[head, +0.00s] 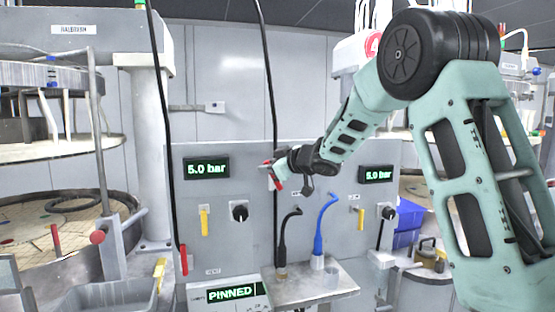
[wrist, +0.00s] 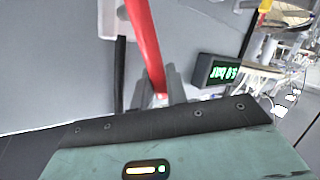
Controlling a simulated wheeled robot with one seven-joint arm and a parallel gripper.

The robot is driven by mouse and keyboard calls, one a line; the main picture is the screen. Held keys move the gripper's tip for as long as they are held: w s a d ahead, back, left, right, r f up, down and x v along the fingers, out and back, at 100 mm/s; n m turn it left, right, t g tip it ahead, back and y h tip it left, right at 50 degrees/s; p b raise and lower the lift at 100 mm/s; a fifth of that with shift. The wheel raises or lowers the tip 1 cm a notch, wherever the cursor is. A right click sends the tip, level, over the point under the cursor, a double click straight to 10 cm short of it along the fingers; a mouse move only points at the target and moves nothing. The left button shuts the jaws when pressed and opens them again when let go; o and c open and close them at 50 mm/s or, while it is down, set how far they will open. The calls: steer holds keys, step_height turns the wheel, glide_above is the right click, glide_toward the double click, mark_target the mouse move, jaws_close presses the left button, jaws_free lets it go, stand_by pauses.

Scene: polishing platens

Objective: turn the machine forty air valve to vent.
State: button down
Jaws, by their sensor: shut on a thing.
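My gripper (head: 275,174) is at the panel between the two pressure displays. It is shut on a red lever (wrist: 146,45), which runs down between the fingers in the wrist view. The red lever also shows beside the fingertips in the head view (head: 278,184). A pale housing (wrist: 109,20) and a black hose (wrist: 119,75) are next to it. I cannot read a machine number on it. A small label that looks like VENT (head: 212,271) is low on the left panel.
Left display (head: 206,168) and right display (head: 376,174) read 5.0 bar. Yellow levers (head: 204,222) and black knobs (head: 239,211) sit below. A shelf (head: 300,291) carries a black hose and a blue hose (head: 323,232). A PINNED display (head: 232,294) stands in front.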

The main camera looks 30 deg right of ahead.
steer(key=a+f+n+g+h, duration=0.1)
steer(key=n+h, duration=0.1)
steer(key=w+a+f+n+g+h, duration=0.1)
steer(key=a+f+n, duration=0.1)
steer(key=shift+f+n+g+h, duration=0.15)
steer(key=shift+n+g+h, duration=0.15)
steer(key=shift+h, duration=0.1)
steer(key=shift+a+f+n+g+h+b, duration=0.2)
steer(key=shift+f+n+h+b, duration=0.25)
steer(key=shift+f+h+b, duration=0.1)
steer(key=shift+a+f+n+g+h+b, duration=0.2)
steer(key=shift+f+n+h+b, duration=0.25)
steer(key=shift+f+b, duration=0.1)
steer(key=shift+f+n+h+b, duration=0.5)
steer(key=shift+h+b, duration=0.1)
steer(key=shift+b, duration=0.3)
steer(key=c, duration=1.5)
jaws_free()
steer(key=shift+r, duration=0.1)
